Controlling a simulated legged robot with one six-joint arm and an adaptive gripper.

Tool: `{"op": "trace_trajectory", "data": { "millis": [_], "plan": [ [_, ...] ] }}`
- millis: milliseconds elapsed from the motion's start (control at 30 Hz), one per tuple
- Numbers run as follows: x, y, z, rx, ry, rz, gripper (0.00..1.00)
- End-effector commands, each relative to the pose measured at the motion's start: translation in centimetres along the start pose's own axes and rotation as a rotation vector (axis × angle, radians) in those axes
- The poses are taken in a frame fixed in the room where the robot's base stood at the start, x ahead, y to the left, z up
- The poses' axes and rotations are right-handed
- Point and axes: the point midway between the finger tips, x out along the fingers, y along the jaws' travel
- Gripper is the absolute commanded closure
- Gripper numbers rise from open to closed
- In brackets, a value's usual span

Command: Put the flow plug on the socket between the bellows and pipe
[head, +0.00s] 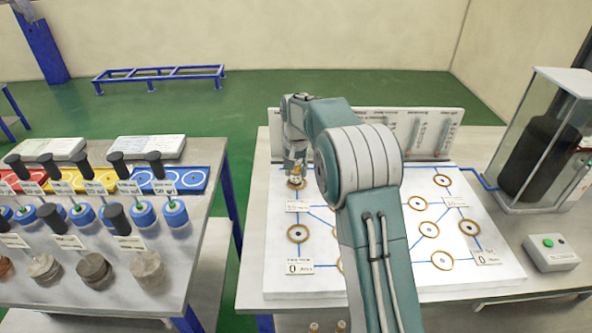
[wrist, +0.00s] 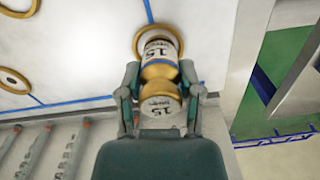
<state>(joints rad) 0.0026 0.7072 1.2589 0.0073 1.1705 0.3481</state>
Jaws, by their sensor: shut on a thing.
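My gripper (wrist: 160,88) is shut on a gold-and-white plug (wrist: 159,71) with a narrow gold waist and "15" printed on both its parts. In the wrist view the plug's far end overlaps a gold ring socket (wrist: 176,34) on the white board; I cannot tell whether it is seated. In the head view my gripper (head: 296,164) is at the board's far left, over that socket (head: 296,184), and the plug is hard to make out. A black ribbed body (head: 532,152), which looks like the bellows, stands in a clear case at right. I cannot identify the pipe.
The white board (head: 400,275) carries several gold ring sockets joined by blue lines; my arm hides its middle. A panel with gauges (head: 435,125) stands behind it. A button box (head: 550,252) is at right. A left table (head: 190,225) holds several lids and knobs.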

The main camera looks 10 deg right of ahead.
Motion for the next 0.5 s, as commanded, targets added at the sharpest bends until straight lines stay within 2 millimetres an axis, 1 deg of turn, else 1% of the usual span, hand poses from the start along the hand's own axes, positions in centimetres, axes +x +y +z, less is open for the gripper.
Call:
{"op": "trace_trajectory", "data": {
  "millis": [167, 200, 233, 267, 500],
  "plan": [
    [0.22, 0.01, -0.01, 0.000, 0.000, 0.000, 1.00],
    [0.21, 0.01, -0.01, 0.000, 0.000, 0.000, 0.35],
    [0.21, 0.01, -0.01, 0.000, 0.000, 0.000, 0.22],
    [0.21, 0.01, -0.01, 0.000, 0.000, 0.000, 0.18],
    [0.20, 0.01, -0.01, 0.000, -0.001, 0.000, 0.18]
  ]
}}
